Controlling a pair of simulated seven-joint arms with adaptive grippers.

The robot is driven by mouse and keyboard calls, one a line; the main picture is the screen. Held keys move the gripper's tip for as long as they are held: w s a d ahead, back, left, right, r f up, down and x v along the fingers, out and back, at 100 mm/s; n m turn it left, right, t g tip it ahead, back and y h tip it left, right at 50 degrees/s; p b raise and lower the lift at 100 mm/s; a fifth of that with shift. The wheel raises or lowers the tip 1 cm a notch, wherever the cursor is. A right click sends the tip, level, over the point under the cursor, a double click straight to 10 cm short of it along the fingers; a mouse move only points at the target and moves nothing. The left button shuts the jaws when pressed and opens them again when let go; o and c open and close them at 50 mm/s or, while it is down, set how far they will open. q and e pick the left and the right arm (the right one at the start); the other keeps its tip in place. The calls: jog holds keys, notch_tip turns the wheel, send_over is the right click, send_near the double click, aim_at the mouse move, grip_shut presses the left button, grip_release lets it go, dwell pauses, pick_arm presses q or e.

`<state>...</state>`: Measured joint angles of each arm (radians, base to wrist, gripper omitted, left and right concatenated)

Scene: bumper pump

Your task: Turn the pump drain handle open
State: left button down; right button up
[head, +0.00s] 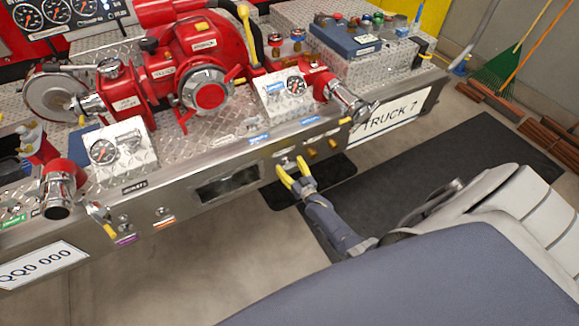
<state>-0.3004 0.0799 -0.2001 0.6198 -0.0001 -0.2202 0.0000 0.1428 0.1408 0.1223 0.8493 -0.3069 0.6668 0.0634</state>
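My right gripper (291,172) has two yellow fingers spread apart. It is at the front face of the bumper, right of the dark rectangular opening. A small metal fitting (286,161) on the bumper face is close to the fingertips; I cannot tell whether they touch. A lever with a yellow end (108,228) hangs on the bumper face at the lower left, well away from the gripper. The labels are too small to read, so I cannot tell which fitting is the pump drain handle. My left gripper is not in view.
The steel bumper (205,155) carries a red pump (203,60), gauges and hose outlets. Brass-coloured fittings (320,147) are right of the gripper. A metal outlet (345,100) projects above them. Black mats (450,165) lie on open floor at right. Brooms lean farther back.

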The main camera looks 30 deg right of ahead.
jog(key=shift+r, duration=0.1)
jog(key=c, duration=1.3)
jog(key=shift+w+r, duration=0.15)
grip_shut()
jog(key=shift+d, duration=0.1)
jog(key=shift+r, duration=0.1)
jog(key=shift+w+n, duration=0.1)
jog(key=shift+n, duration=2.3)
grip_release()
jog(key=o, duration=1.3)
jog(key=shift+a, duration=0.3)
jog(key=shift+c, duration=0.2)
jog(key=o, duration=0.4)
jog(key=shift+f, duration=0.2)
jog(key=shift+s, duration=0.2)
